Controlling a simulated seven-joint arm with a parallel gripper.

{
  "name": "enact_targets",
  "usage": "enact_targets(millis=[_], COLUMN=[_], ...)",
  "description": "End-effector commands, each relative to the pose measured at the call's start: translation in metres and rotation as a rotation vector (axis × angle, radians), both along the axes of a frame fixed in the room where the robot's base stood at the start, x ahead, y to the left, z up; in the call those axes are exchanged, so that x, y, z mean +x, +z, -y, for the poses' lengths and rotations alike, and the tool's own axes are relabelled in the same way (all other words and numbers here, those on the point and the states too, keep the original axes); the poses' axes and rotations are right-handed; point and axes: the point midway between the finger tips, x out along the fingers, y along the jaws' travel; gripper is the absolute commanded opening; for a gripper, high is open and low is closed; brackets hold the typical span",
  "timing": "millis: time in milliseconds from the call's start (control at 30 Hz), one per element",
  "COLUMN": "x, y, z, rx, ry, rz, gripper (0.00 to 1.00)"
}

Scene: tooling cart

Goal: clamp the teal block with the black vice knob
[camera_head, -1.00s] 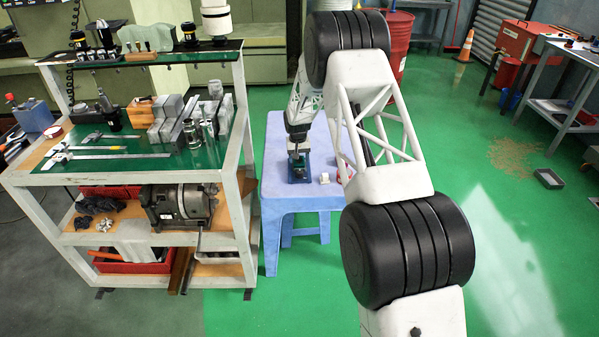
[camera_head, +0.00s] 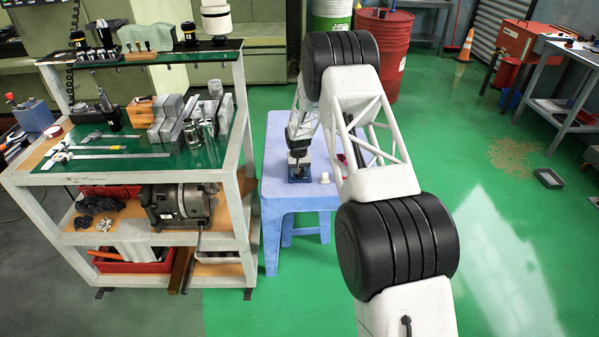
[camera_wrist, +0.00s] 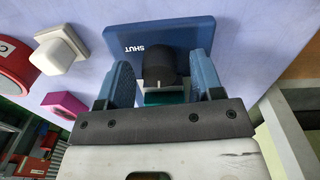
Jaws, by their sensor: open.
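The vice stands on the blue table and shows a blue base (camera_wrist: 150,40) marked SHUT in the wrist view. Its black knob (camera_wrist: 162,68) is in the middle of that view. The teal block (camera_wrist: 165,98) shows as a strip below the knob, beside a pale grey part; most of it is hidden. My gripper (camera_wrist: 163,76) is open, with one blue-grey finger on each side of the knob and a visible gap at each side. In the head view my gripper (camera_head: 298,150) is right over the vice base (camera_head: 299,173).
On the blue table (camera_head: 275,190), a white block (camera_wrist: 60,48), a magenta block (camera_wrist: 64,104) and a red round thing (camera_wrist: 12,68) marked C lie left of the vice in the wrist view. A laden tool cart (camera_head: 240,170) stands close left of the table.

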Motion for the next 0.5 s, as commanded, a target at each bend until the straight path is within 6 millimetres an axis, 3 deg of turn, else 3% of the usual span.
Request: enact_targets(millis=[333, 500], x=[0.0, -0.0001], y=[-0.0019, -0.0019], z=[0.0001, 0.0001], rx=[0.0, 0.0], ry=[0.0, 0.0], rz=[0.0, 0.0], gripper=[0.59, 0.33])
